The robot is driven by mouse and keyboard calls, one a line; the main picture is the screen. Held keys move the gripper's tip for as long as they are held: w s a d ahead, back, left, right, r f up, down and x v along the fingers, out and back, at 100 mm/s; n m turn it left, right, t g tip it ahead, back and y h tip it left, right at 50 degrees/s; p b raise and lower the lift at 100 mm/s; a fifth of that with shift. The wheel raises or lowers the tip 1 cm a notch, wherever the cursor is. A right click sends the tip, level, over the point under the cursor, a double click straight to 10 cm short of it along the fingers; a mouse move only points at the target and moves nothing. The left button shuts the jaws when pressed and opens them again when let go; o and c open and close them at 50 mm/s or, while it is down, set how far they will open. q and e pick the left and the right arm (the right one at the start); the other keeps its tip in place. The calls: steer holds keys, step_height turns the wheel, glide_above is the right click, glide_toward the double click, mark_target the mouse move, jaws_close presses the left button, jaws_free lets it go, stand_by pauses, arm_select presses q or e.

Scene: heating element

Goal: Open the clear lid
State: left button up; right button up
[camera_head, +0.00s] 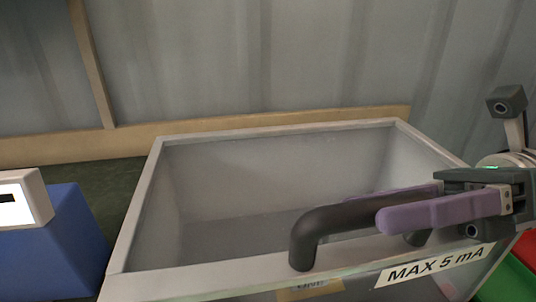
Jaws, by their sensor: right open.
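The clear lid (250,127) is a see-through panel in a pale frame on top of a box. It appears to lie flat, and the inside of the box shows through it. A thick black handle (312,232) stands up at the lid's front edge. My right gripper (366,208) comes in from the right with purple fingers. One finger is on the near side of the handle and the other is behind it, mostly hidden. The jaws are open around the handle, and I cannot tell whether they touch it. My left gripper is not in view.
A label reading "MAX 5 mA" (435,265) is on the box's front. A blue device (70,235) with a white display (18,200) stands at the left. Red and green items (512,280) are at the lower right. A corrugated wall (250,60) rises behind.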

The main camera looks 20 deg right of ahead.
steer(key=shift+x, duration=1.15)
jaws_close()
stand_by(0.6)
